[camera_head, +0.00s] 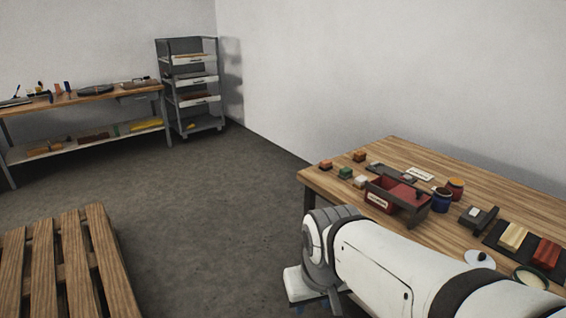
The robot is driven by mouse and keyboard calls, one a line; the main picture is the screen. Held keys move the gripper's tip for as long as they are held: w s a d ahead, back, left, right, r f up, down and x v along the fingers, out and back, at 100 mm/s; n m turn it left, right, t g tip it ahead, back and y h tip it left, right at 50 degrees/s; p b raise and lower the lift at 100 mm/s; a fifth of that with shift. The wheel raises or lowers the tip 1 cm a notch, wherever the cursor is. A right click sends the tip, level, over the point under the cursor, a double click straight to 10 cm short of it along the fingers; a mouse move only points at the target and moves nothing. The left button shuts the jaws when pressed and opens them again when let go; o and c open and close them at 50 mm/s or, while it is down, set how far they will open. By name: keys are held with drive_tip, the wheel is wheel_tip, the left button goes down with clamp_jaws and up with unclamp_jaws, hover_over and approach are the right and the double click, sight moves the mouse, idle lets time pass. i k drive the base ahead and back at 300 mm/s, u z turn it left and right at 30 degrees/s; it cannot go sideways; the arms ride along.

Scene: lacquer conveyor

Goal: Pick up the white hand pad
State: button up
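The wooden table (460,187) at the right holds several small blocks near its far left corner. One small block with a pale, whitish top (360,181) may be the white hand pad; it is too small to be sure. It sits just left of a red-lined open box. A green-topped block (346,172) and orange-brown blocks (325,164) are close by. My white arm crosses the lower right, in front of the table's near edge. My gripper's fingers do not show.
The red box (381,203), blue and orange jars (441,200), a dark tray with coloured blocks (497,236) and a white round lid (480,259) crowd the table. A pallet (68,262) lies lower left. A workbench (85,98) and rack (190,85) stand behind. The middle floor is clear.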

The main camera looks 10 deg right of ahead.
sight(359, 182)
drive_tip(key=u, duration=0.1)
drive_tip(key=i, duration=1.5)
drive_tip(key=z, duration=0.7)
drive_tip(key=i, duration=0.5)
drive_tip(key=z, duration=0.4)
drive_tip(key=k, duration=0.6)
drive_tip(key=z, duration=0.25)
drive_tip(key=i, duration=0.6)
drive_tip(key=u, duration=0.15)
